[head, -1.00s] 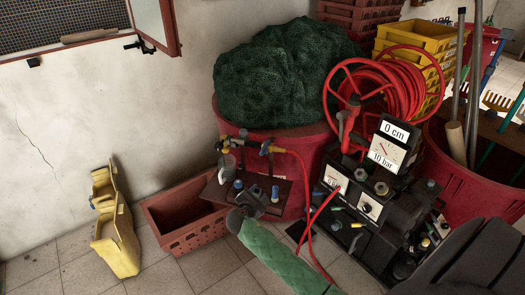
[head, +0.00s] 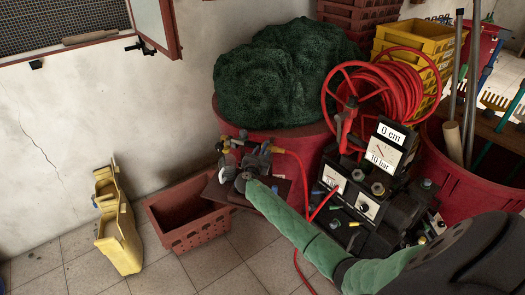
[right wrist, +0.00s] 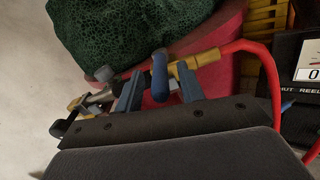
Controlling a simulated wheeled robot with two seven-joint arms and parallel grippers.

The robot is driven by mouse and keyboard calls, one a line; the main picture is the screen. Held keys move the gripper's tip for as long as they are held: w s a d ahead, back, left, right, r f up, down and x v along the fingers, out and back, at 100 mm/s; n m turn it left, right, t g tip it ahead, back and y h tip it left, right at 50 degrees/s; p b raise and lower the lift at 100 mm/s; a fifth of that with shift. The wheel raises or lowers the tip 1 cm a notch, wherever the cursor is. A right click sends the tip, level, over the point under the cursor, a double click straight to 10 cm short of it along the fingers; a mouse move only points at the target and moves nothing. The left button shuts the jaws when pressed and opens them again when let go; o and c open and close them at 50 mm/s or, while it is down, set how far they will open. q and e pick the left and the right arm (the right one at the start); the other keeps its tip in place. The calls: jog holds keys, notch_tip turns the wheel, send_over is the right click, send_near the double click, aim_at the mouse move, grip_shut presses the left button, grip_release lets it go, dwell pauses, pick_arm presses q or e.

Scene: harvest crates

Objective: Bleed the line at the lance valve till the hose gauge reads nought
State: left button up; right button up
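I see a gap on each side of the lever. The brass valve body (right wrist: 196,60) lies behind the fingers, with the red hose (right wrist: 240,45) leaving it to the right. In the head view the gripper hides most of the valve. A white dial marked 10 bar (head: 382,157) stands under a 0 cm plate (head: 391,134); its needle is too small to read. My left gripper is not in view.
The red hose reel (head: 385,90) stands behind the dark gauge unit. A green net heap (head: 275,75) fills a red tub (head: 300,140) behind the valve.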

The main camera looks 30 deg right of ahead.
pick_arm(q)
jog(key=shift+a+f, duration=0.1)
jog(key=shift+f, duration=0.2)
pick_arm(e)
jog(key=shift+w+d, duration=0.25)
jog(key=shift+d, duration=0.05)
jog(key=shift+c, duration=0.2)
grip_shut()
